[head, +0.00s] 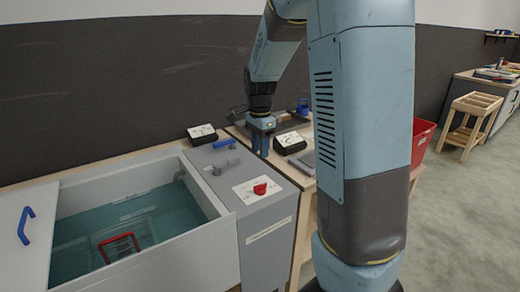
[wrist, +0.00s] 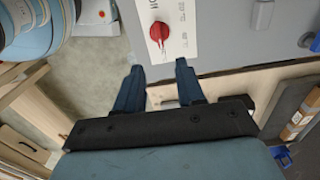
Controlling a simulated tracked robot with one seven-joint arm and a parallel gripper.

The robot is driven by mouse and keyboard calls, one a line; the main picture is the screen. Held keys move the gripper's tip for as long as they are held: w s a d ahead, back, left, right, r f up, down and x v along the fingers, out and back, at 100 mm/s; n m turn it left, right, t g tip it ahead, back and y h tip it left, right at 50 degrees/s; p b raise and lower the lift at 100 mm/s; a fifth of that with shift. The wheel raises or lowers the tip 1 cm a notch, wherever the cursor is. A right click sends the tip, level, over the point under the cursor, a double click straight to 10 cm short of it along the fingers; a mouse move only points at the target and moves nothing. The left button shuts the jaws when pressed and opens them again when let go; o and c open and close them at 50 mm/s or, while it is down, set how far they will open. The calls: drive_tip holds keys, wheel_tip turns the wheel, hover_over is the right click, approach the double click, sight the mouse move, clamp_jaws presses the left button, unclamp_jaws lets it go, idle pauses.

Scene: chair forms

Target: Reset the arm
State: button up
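My gripper (head: 260,143) hangs pointing down beside the grey control box in the head view, at the end of my blue arm. In the wrist view its two dark blue fingers (wrist: 157,85) are spread apart with nothing between them. The tips lie over the edge of the grey box (wrist: 235,40). A red knob (wrist: 159,31) on a white label sits just beyond the fingertips in the wrist view. The same red knob shows on the box top in the head view (head: 260,188).
A water tank (head: 180,222) holds a red-handled basket (head: 118,246); its lid (head: 20,240) with a blue handle is at the left. A wooden bench (head: 240,131) carries black-based signs. A red bin (head: 423,140) and wooden step stool (head: 468,125) stand right.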

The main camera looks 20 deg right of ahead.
drive_tip(key=s+r+n+t, duration=0.2)
drive_tip(key=s+r+n, duration=0.2)
drive_tip(key=s, duration=0.4)
drive_tip(key=s+a+r+n+t, duration=0.1)
drive_tip(key=s+r+n, duration=0.3)
drive_tip(key=s+n, duration=0.2)
drive_tip(key=s+a+r+n+t, duration=0.1)
drive_tip(key=s+r+n, duration=0.4)
drive_tip(key=s, duration=0.6)
drive_tip(key=shift+a+t, duration=0.2)
drive_tip(key=shift+t, duration=0.6)
